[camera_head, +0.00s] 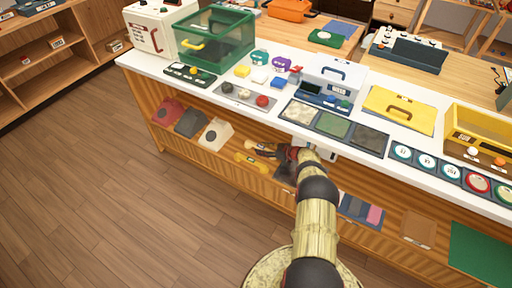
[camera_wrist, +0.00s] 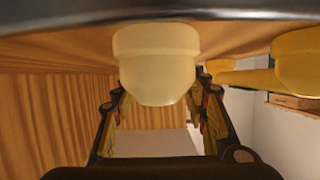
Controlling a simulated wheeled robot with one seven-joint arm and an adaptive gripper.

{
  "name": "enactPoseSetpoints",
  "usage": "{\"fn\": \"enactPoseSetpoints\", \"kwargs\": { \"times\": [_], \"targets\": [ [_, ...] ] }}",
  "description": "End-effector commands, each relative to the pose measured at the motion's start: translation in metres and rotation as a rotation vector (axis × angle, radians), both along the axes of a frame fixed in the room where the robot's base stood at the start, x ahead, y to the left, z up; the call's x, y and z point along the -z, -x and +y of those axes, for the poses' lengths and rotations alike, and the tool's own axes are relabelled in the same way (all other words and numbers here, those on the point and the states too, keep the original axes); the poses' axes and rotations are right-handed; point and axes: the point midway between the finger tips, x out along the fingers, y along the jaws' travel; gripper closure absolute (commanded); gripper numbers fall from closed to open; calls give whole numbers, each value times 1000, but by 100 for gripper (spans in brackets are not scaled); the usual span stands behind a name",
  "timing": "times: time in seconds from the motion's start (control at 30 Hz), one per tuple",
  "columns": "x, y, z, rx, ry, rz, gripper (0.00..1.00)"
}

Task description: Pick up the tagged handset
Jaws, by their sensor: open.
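A cream handset (camera_wrist: 157,65) shows large in the wrist view, its rounded end between the two fingers of my gripper (camera_wrist: 162,100). The fingers stand apart on either side, with no clear grip on it. In the head view my gripper (camera_head: 268,152) reaches into the shelf under the counter, at the cream handset (camera_head: 261,146). A yellow handset (camera_head: 251,163) lies just in front of it; it also shows at the right of the wrist view (camera_wrist: 297,66). I cannot make out a tag on either handset. The far part of the cream handset is hidden.
The shelf also holds a red phone (camera_head: 170,110), a dark grey phone (camera_head: 191,122) and a cream phone (camera_head: 215,133) to the left. The white counter top (camera_head: 228,101) overhangs the shelf. Open wooden floor (camera_head: 110,190) lies in front.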

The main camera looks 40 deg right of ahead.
Motion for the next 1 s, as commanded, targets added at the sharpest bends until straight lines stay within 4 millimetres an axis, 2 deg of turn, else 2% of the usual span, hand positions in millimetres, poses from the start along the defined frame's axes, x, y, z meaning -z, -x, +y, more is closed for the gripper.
{"fn": "enactPoseSetpoints", "kwargs": {
  "times": [0.27,1.0],
  "targets": [
    [2,1,1,2,0,0,56],
    [2,1,1,2,0,0,98]
  ]
}}
